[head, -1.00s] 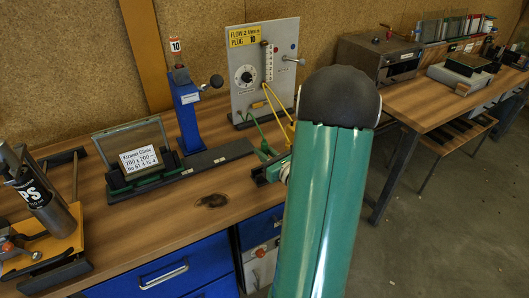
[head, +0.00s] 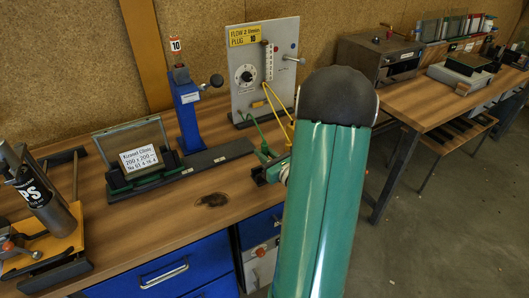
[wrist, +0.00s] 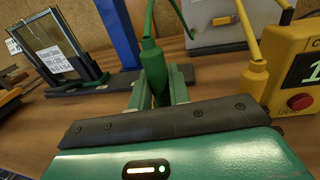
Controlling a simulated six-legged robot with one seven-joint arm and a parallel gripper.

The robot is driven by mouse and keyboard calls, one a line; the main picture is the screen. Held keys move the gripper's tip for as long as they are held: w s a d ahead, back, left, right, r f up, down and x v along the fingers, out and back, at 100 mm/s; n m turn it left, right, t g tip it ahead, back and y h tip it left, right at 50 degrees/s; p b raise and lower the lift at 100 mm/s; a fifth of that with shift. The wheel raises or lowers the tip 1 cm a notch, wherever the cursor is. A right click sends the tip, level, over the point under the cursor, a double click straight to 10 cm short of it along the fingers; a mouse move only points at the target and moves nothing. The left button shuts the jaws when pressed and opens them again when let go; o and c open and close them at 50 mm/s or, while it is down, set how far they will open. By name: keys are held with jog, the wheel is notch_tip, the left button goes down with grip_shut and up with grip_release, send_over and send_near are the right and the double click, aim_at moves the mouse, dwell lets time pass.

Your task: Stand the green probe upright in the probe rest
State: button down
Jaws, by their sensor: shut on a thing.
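The green probe (wrist: 153,68) is between the two fingers of my gripper (wrist: 158,92) in the wrist view. It stands roughly upright, with its green cable rising from its top. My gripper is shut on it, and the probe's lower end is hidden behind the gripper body. In the head view my gripper (head: 268,172) is low at the bench's right part, in front of the grey panel, partly covered by my green arm. I cannot make out the probe rest for certain in either view.
A yellow probe (wrist: 253,82) with its cable stands right of my gripper, close to a yellow box (wrist: 296,75) with a display and red button. The grey panel (head: 284,77) stands behind. A blue post (head: 188,115) and a framed glass (head: 130,150) are left. Bare wood lies in front.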

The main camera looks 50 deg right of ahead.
jog(key=shift+f, duration=1.6)
jog(key=c, duration=1.2)
grip_release()
jog(key=shift+c, duration=0.2)
jog(key=s+a, duration=0.2)
jog(key=s, duration=1.1)
jog(key=shift+s, duration=0.35)
